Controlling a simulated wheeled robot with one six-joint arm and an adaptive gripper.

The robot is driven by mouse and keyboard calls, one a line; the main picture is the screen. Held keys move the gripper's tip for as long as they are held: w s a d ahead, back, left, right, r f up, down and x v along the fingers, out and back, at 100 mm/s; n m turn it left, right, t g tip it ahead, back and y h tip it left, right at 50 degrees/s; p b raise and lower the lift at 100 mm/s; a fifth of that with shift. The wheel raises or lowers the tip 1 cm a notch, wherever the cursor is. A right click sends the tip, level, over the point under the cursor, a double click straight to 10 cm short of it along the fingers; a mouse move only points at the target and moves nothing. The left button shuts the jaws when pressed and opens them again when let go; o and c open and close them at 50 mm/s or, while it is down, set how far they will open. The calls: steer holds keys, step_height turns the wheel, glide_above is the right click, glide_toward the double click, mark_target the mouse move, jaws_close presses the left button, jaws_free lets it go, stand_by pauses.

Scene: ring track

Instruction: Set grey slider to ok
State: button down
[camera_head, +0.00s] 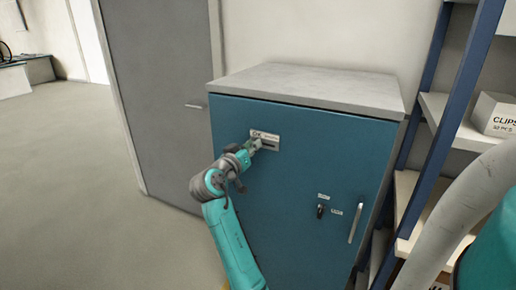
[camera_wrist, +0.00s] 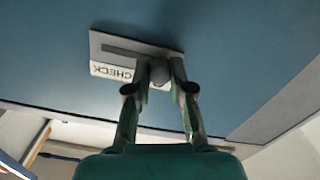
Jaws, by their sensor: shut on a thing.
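A pale plate (camera_head: 272,136) is on the upper part of the blue cabinet door, with an OK label at its left and a smaller, blurred label at its right. In the wrist view the plate (camera_wrist: 108,56) shows upside down, with the word CHECK and a dark slot. The grey slider (camera_wrist: 159,72) is a small knob at the right of CHECK there. My gripper (camera_head: 256,144) is at the plate's left part, below OK. In the wrist view my gripper (camera_wrist: 158,74) has its fingertips on both sides of the knob, shut on it. The OK label is hidden there.
The blue cabinet (camera_head: 300,185) has a grey top, a small dark switch (camera_head: 320,211) with labels and a vertical handle (camera_head: 356,222) lower right. A blue-framed shelf with a CLIPS box (camera_head: 495,116) stands at right. A grey door is at left, with open floor beyond.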

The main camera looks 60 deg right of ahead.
steer(key=shift+w, duration=0.15)
steer(key=c, duration=1)
jaws_free()
steer(key=a, duration=1.2)
steer(key=shift+s, duration=0.45)
